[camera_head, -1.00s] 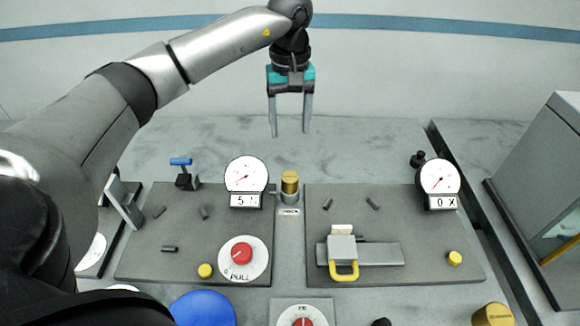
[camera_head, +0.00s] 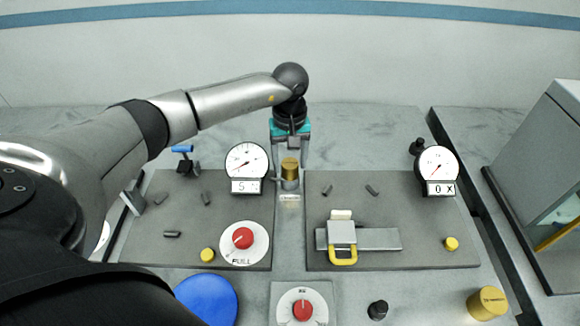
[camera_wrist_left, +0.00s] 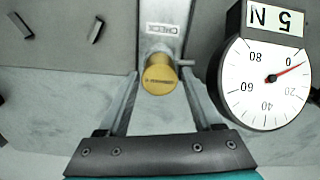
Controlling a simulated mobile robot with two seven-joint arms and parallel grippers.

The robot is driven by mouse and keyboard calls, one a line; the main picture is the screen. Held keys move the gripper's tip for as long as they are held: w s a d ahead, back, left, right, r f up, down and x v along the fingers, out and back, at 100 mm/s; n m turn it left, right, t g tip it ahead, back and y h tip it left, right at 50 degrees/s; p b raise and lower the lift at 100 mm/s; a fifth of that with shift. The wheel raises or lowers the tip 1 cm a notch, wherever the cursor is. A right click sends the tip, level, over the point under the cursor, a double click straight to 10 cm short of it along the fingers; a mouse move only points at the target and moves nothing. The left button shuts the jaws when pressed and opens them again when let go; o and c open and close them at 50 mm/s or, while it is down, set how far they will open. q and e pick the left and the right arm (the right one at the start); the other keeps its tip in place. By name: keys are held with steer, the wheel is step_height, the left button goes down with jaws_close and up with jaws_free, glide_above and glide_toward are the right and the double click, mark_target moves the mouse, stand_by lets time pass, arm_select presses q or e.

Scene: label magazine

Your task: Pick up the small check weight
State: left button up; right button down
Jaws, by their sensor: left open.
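The small check weight (camera_head: 290,169), a brass-coloured cylinder, stands upright in a grey holder (camera_head: 290,185) between the two dark panels. In the left wrist view the weight (camera_wrist_left: 160,80) shows between the fingertips, in front of the plate marked CHECK (camera_wrist_left: 161,30). My left gripper (camera_head: 290,159) points down from above and behind the weight. Its fingers are open, one on each side of the weight, with gaps visible in the left wrist view (camera_wrist_left: 161,76). It holds nothing. My right gripper is not in view.
A dial gauge (camera_head: 247,161) stands close to the left of the weight; in the left wrist view it (camera_wrist_left: 267,85) lies near one finger. Another gauge (camera_head: 437,165) is at the right. A larger brass cylinder (camera_head: 487,303) stands at front right. The counter behind is clear.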

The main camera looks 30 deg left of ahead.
arm_select(q)
steer(key=shift+f, duration=0.4)
steer(key=shift+c, duration=0.2)
steer(key=shift+r, duration=0.1)
jaws_close()
